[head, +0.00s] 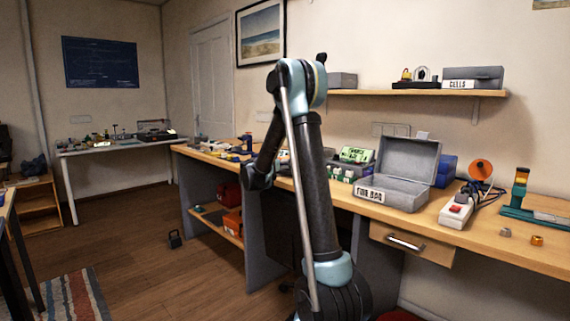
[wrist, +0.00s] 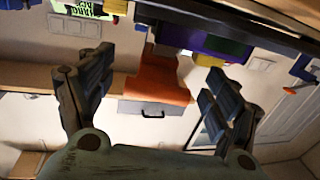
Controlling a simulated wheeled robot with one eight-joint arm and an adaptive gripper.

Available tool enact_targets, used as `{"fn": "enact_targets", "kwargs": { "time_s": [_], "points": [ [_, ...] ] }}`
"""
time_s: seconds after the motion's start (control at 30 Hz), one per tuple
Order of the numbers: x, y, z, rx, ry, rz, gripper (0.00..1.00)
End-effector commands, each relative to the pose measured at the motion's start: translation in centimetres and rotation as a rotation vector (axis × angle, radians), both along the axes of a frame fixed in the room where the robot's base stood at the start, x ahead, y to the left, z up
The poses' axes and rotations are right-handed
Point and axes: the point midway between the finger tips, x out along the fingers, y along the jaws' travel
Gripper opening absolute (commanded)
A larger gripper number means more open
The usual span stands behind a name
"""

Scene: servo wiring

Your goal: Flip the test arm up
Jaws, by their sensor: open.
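In the wrist view my gripper (wrist: 161,61) is open, its two dark fingers spread wide. I see nothing held. In the head view my arm hides my gripper and part of the bench. A blue upright part (head: 248,143) stands on the bench just behind my arm.
The long wooden bench (head: 470,228) runs to the right. It carries a grey open fuse box (head: 400,190), a white switch box (head: 456,211), an orange disc (head: 480,169) and a green stand (head: 517,195). A shelf (head: 420,93) is above. The floor at left is mostly open.

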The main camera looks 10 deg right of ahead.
Motion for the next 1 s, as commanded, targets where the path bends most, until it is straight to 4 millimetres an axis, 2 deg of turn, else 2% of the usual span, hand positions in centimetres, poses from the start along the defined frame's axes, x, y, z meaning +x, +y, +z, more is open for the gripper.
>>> {"fn": "enact_targets", "kwargs": {
  "time_s": [0.33,0.37,0.63,1.0],
  "points": [
    [0.32,-0.32,0.00,0.000,0.000,0.000,0.82],
    [0.32,-0.32,0.01,0.000,0.000,0.000,0.80],
    [0.32,-0.29,0.01,0.000,0.000,0.000,0.19],
    [0.31,-1.07,0.19,0.007,0.007,-0.007,0.16]
  ]
}}
